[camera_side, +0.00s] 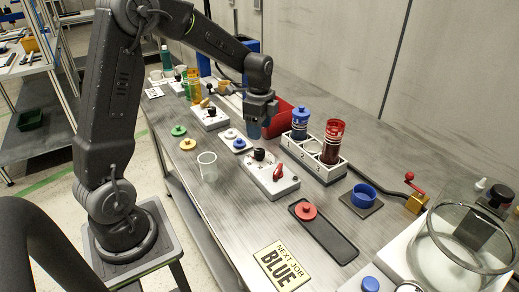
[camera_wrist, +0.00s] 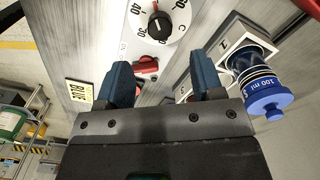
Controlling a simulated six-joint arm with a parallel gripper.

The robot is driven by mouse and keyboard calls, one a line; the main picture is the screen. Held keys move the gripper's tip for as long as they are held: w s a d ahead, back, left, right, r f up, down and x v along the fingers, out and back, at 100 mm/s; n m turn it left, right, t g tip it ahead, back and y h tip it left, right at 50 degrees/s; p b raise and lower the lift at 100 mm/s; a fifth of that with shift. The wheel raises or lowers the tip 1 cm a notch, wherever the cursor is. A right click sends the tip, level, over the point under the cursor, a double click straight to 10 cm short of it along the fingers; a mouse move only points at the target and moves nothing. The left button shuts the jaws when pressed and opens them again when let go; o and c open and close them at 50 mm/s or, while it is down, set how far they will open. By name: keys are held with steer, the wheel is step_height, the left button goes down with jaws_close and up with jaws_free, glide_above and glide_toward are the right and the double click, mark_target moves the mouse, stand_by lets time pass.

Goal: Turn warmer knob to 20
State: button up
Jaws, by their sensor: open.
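In the side view the black knob (camera_side: 259,154) sits on a light box (camera_side: 268,183) beside a red lever. My gripper (camera_side: 261,128) is above and behind this box, apart from it. In the wrist view my gripper (camera_wrist: 160,80) has its blue fingers spread with nothing between them.
A red lever (camera_wrist: 146,67) sits close to the knob on the same box. A white rack (camera_side: 325,172) stands to the right with a blue container (camera_side: 300,120) and a dark red one (camera_side: 332,142). A red bin (camera_side: 284,117) is behind my gripper. A clear cup (camera_side: 207,167) stands left.

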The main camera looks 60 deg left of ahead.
mark_target(260, 151)
step_height(260, 151, down, 8)
steer(key=shift+f, duration=0.1)
stand_by(0.4)
steer(key=c, duration=0.9)
